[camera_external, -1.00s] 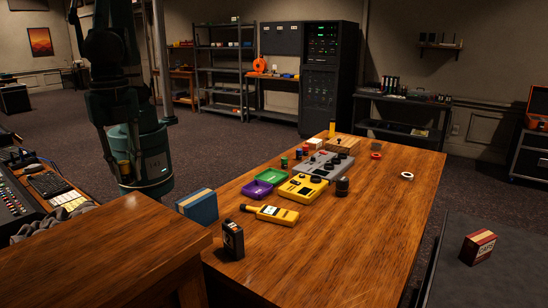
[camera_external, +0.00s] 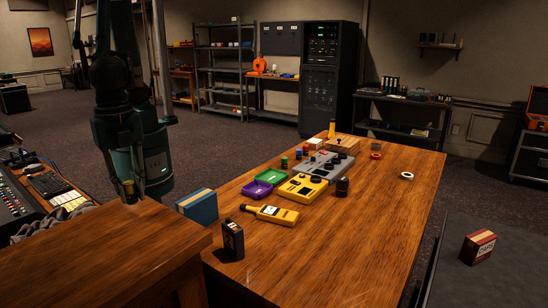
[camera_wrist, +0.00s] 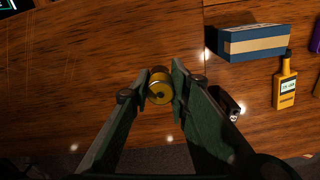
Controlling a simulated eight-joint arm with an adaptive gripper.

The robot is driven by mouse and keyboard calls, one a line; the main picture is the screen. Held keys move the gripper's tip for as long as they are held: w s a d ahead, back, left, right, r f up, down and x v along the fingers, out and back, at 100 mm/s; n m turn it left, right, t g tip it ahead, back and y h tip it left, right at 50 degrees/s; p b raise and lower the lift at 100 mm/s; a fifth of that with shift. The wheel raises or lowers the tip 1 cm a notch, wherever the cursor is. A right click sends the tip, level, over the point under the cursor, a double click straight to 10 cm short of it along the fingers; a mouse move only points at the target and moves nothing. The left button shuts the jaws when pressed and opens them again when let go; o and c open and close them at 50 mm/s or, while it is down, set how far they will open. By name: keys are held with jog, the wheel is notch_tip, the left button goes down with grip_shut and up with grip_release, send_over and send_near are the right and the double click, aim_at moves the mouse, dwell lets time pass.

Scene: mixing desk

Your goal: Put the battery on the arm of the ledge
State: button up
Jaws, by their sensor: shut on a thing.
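My gripper (camera_external: 128,187) is shut on a small battery (camera_external: 129,190), a short cylinder with a brass-coloured end. In the wrist view the battery (camera_wrist: 160,88) sits between the two fingertips of my gripper (camera_wrist: 161,86), its round end facing the camera. The raised wooden ledge (camera_external: 100,250) fills the near left of the external view, and its bare wood (camera_wrist: 70,75) lies below the gripper in the wrist view. The battery appears close to the ledge's far edge in the external view. I cannot tell whether it touches the wood.
The ledge top looks clear.

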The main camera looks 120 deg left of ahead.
aim_at(133, 203)
jog(key=shift+f, duration=2.05)
jog(key=shift+f, duration=0.2)
jog(key=o, duration=1)
jog(key=shift+c, duration=0.2)
jog(key=shift+r, duration=0.15)
jog(key=shift+r, duration=6.05)
